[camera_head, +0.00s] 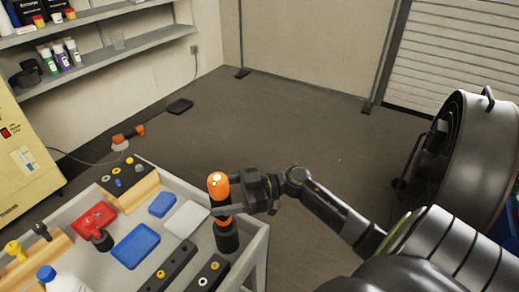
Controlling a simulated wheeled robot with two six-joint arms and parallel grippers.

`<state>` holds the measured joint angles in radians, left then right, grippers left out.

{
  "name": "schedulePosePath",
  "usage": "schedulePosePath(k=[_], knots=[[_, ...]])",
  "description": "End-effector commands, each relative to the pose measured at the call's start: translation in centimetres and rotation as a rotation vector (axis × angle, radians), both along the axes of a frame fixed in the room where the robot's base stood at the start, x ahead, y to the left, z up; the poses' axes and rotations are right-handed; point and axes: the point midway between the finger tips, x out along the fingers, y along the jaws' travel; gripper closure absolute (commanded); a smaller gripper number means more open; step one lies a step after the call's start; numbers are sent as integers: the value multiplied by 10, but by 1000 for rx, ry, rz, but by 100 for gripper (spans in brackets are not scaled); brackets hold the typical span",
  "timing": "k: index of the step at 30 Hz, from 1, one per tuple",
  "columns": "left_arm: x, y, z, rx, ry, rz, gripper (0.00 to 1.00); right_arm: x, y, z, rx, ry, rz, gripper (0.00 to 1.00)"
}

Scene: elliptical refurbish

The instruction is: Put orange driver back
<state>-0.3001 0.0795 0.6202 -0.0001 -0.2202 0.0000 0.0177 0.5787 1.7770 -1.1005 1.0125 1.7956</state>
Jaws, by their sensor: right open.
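The orange driver (218,184) stands upright at the right edge of the grey cart top (197,247). Its top is bright orange and its lower part is black; I cannot tell whether that black part is the tool or a holder. My right gripper (231,208) comes in from the right at the driver's middle. Its jaws are open, with a finger passing across the driver and hiding part of it. I cannot tell whether the fingers touch it. My left gripper is not in view.
A white bottle (62,282) stands front left. A large dark drum (465,160) stands right. The floor behind is mostly clear.

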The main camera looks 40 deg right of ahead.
Motion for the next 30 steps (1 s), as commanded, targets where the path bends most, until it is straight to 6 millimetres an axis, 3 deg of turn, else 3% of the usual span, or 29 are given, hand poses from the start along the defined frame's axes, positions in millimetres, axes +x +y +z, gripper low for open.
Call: schedulePosePath(k=[8,30], knots=[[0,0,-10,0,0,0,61,-14,-29,-3,-6,2,-1,30],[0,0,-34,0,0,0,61,-69,-142,-2,-2,4,-1,30]])
